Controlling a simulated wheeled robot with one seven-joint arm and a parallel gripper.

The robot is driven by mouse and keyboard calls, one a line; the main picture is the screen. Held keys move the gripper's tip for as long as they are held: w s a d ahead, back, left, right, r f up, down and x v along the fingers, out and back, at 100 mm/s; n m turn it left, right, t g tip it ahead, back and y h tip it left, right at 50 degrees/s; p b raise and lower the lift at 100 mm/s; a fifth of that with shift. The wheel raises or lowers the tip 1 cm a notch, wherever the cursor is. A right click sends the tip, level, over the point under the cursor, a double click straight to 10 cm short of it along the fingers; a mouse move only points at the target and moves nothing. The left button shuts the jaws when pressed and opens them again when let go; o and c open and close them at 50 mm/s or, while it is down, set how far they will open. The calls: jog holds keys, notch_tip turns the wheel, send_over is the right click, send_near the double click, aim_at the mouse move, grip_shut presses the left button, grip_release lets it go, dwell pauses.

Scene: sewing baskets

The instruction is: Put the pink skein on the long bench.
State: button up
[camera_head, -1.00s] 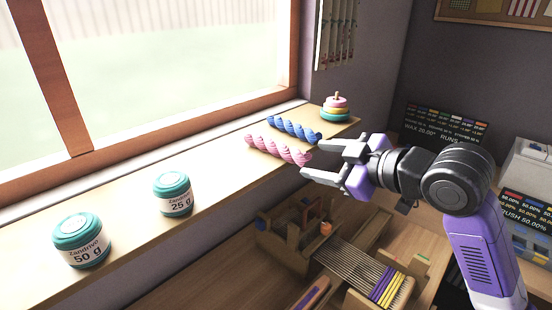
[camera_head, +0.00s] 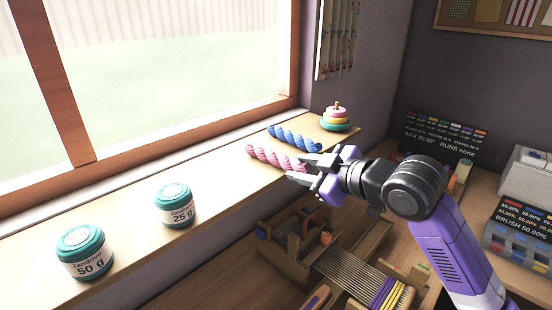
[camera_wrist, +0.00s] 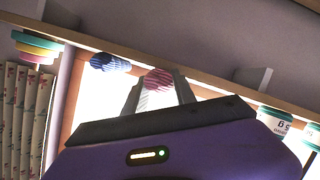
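The pink skein (camera_head: 268,154) is a twisted roll lying on the wooden window sill (camera_head: 130,222), in front of a blue skein (camera_head: 293,137). My gripper (camera_head: 295,167) is open at the right end of the pink skein. In the wrist view the pink skein (camera_wrist: 158,77) shows end-on between the two fingers of my gripper (camera_wrist: 160,84). I cannot tell whether the fingers touch it. A wooden worktop (camera_head: 486,190) lies below the sill at the right; I cannot tell whether it is the long bench.
Teal jars, a 25 g one (camera_head: 175,206) and a 50 g one (camera_head: 84,252), stand on the sill. A stacked ring toy (camera_head: 336,118) stands at its far end. A small loom (camera_head: 350,277) and a wooden rack (camera_head: 285,262) sit below my arm. A window is behind the sill.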

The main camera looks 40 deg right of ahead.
grip_shut()
jog(key=shift+r, duration=0.15)
notch_tip(320, 180, up, 20)
jog(key=p, duration=0.1)
dwell(0.3)
